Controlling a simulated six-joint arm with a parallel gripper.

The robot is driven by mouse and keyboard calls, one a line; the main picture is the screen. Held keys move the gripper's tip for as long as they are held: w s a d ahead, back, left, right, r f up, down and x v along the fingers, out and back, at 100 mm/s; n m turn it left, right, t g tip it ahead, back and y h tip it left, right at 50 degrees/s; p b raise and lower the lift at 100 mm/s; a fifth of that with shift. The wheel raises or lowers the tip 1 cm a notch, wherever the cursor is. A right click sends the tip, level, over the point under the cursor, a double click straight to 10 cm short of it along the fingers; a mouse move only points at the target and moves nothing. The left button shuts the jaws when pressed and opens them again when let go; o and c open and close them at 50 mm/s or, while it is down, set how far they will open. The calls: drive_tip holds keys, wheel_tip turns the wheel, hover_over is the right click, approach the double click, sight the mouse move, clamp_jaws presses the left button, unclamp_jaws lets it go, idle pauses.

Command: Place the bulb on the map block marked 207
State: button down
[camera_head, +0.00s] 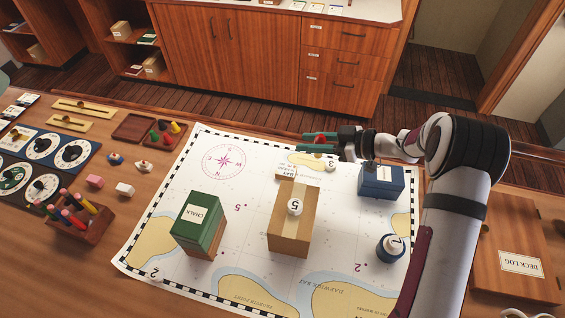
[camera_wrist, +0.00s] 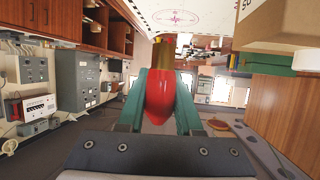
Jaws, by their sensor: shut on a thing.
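My gripper (camera_head: 318,142) is above the far edge of the white map (camera_head: 255,262), its teal fingers pointing left. In the wrist view, the fingers (camera_wrist: 161,88) are shut on a red bulb with a brass-coloured base (camera_wrist: 162,100), held between them. In the head view the bulb is mostly hidden by the fingers. I cannot read 207 on any block. A tan cardboard box (camera_head: 289,236) stands mid-map with a white piece marked 5 (camera_head: 295,207) on top. A blue round piece marked 7 (camera_head: 391,248) is to its right, and a small white piece marked 3 (camera_head: 331,165) lies behind it.
A green CHALK box (camera_head: 201,224) stands left on the map and a dark blue box (camera_head: 381,182) stands right. A pencil holder (camera_head: 78,222), small coloured pieces and gauges crowd the left of the table. A DECK LOG board (camera_head: 515,235) lies at the right.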

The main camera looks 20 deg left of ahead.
drive_tip(key=x, duration=0.3)
drive_tip(key=f+x, duration=0.1)
drive_tip(key=x, duration=0.2)
drive_tip(key=s+x, duration=0.1)
drive_tip(key=x, duration=0.2)
drive_tip(key=shift+f, duration=0.35)
wheel_tip(320, 180, down, 3)
drive_tip(key=shift+w+a+f, duration=0.1)
drive_tip(key=shift+a, duration=0.05)
drive_tip(key=shift+f, duration=0.4)
drive_tip(key=shift+f, duration=0.15)
drive_tip(key=c, duration=0.6)
unclamp_jaws()
